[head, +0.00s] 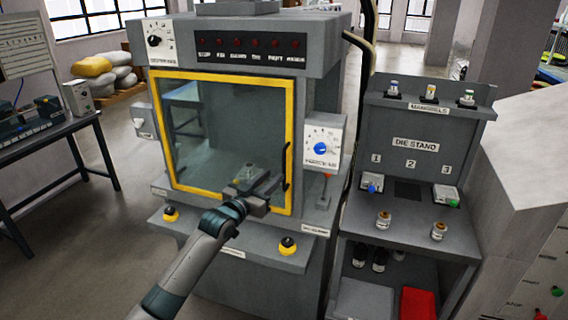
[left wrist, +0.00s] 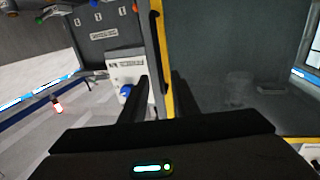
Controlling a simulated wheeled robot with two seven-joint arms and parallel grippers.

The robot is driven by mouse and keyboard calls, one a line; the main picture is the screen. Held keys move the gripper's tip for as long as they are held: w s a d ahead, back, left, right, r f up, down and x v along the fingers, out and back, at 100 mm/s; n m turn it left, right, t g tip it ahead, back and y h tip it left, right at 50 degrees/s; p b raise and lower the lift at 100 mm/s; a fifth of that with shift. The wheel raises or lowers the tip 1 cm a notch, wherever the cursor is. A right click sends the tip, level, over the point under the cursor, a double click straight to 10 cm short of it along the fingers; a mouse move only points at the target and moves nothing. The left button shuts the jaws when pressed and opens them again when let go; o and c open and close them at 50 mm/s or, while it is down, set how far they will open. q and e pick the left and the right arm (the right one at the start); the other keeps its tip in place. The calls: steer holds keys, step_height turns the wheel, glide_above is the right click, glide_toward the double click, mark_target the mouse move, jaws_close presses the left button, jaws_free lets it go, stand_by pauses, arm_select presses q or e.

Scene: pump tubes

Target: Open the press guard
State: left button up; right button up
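The press guard (head: 230,128) is a clear panel in a yellow frame on the front of the grey press, and it looks shut. A dark upright handle (head: 287,165) sits on the frame's right side; the handle (left wrist: 156,45) also shows in the left wrist view, along the yellow frame edge. My left gripper (head: 268,186) is in front of the guard's lower right part, close to the handle. In the wrist view its dark fingers (left wrist: 159,88) are apart, with the handle's line running toward the gap. I cannot tell whether they touch it. My right gripper is out of view.
A dial box (head: 322,142) with a blue knob sticks out right of the guard. Yellow-based buttons (head: 288,246) stand on the ledge below. The die stand (head: 415,165) is close on the right, and a bench (head: 50,140) is at the left.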

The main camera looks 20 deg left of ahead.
arm_select(q)
steer(key=shift+p+x, duration=1)
steer(key=shift+x, duration=3.15)
jaws_close()
